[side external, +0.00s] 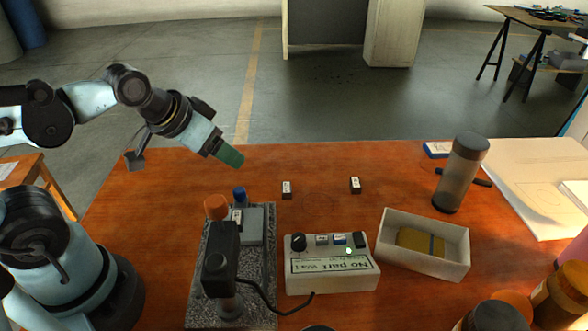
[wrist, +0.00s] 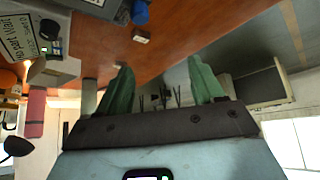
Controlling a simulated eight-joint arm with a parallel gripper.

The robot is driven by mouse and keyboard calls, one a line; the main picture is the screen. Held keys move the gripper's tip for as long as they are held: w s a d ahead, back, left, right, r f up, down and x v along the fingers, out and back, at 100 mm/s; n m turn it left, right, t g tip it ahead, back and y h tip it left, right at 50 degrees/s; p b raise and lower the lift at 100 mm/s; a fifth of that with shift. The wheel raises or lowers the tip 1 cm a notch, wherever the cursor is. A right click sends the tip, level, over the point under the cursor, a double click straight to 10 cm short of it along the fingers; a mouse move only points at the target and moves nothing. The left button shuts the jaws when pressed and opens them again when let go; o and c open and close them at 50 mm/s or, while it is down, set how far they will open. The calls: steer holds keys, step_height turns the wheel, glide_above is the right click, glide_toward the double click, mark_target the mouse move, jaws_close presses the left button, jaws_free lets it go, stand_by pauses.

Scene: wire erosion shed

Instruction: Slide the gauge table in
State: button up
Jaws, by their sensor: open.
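The gauge stands on a speckled stone base (side external: 205,262) on the bench. Its grey table (side external: 256,226) sits at the far part of that base, beyond the black gauge head (side external: 220,255). A small white labelled block (side external: 237,216) shows on the table, partly behind the head. A blue knob (side external: 239,193) stands at the table's far end; it also shows at the top of the wrist view (wrist: 140,12). My gripper (side external: 230,156) is above the bench's far edge, beyond and above the blue knob, touching nothing. In the wrist view its green fingers (wrist: 164,84) are spread and empty.
An orange knob (side external: 215,206) stands left of the table. A control box (side external: 331,279) reading "No part", "Wait" is to the right, with a green light. Two small labelled blocks (side external: 286,189) (side external: 355,185), a white bin (side external: 455,262) and a grey cylinder (side external: 460,175) stand further right.

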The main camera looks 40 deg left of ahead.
mark_target(239, 189)
steer(key=shift+c, duration=0.4)
steer(key=shift+c, duration=1)
step_height(239, 189, up, 3)
steer(key=w+d+g, duration=0.2)
steer(key=g, duration=0.5)
steer(key=shift+s+f, duration=0.15)
steer(key=shift+f, duration=5.7)
jaws_close()
